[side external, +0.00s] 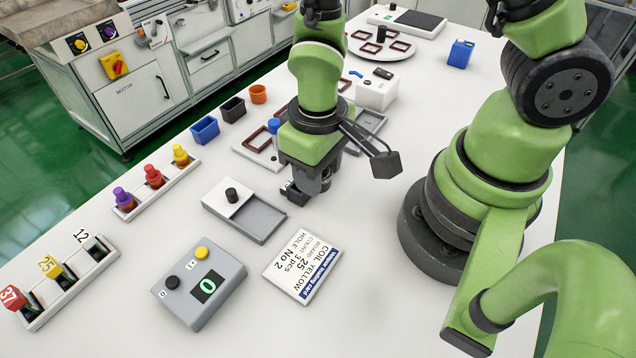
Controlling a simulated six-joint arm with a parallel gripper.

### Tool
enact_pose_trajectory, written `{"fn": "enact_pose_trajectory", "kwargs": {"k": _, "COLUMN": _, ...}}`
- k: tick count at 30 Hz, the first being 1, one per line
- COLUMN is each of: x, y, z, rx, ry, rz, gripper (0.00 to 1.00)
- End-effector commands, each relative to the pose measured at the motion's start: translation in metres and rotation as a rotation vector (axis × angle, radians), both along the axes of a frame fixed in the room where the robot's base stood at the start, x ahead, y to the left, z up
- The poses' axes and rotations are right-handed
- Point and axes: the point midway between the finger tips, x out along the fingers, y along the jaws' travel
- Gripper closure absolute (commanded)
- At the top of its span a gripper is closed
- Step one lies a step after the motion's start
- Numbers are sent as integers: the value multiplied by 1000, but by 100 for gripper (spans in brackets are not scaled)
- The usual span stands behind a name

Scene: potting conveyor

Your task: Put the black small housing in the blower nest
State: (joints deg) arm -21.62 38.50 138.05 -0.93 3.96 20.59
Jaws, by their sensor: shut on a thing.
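My gripper (310,192) points down over the middle of the white table, just right of a grey tray with a white lid. It is shut on a small dark thing (326,182), mostly hidden by the jaws, so I cannot tell whether this is the black small housing. A black open box (233,109) stands in the row at the back left, between a blue box (204,130) and an orange cup (258,94). I cannot tell for sure which fixture is the blower nest; a white box-shaped unit (376,95) stands behind my gripper.
The lidded grey tray (262,222) is close on the left of my gripper. A label card (302,270) and a grey counter box (201,287) lie in front. Racks with coloured pegs (157,184) line the left edge. A blue block (461,53) stands at the back right.

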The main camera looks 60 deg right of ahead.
Motion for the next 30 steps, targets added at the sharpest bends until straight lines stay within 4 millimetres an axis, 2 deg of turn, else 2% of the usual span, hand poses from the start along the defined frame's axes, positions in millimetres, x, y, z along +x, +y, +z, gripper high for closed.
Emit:
{"fn": "enact_pose_trajectory", "kwargs": {"k": 3, "x": 1, "y": 0, "z": 18, "rx": 2, "ry": -6, "rz": 0, "gripper": 85}}
{"fn": "enact_pose_trajectory", "kwargs": {"k": 7, "x": 2, "y": -1, "z": 31, "rx": 1, "ry": -4, "rz": -1, "gripper": 85}}
{"fn": "enact_pose_trajectory", "kwargs": {"k": 10, "x": 13, "y": -7, "z": 42, "rx": 2, "ry": -6, "rz": -5, "gripper": 85}}
{"fn": "enact_pose_trajectory", "kwargs": {"k": 15, "x": 47, "y": -36, "z": 71, "rx": 0, "ry": -10, "rz": -7, "gripper": 85}}
{"fn": "enact_pose_trajectory", "kwargs": {"k": 21, "x": 70, "y": -71, "z": 102, "rx": -1, "ry": -7, "rz": -5, "gripper": 85}}
{"fn": "enact_pose_trajectory", "kwargs": {"k": 26, "x": 83, "y": -88, "z": 109, "rx": -1, "ry": -1, "rz": -3, "gripper": 85}}
{"fn": "enact_pose_trajectory", "kwargs": {"k": 30, "x": 110, "y": -113, "z": 101, "rx": -1, "ry": 3, "rz": -5, "gripper": 85}}
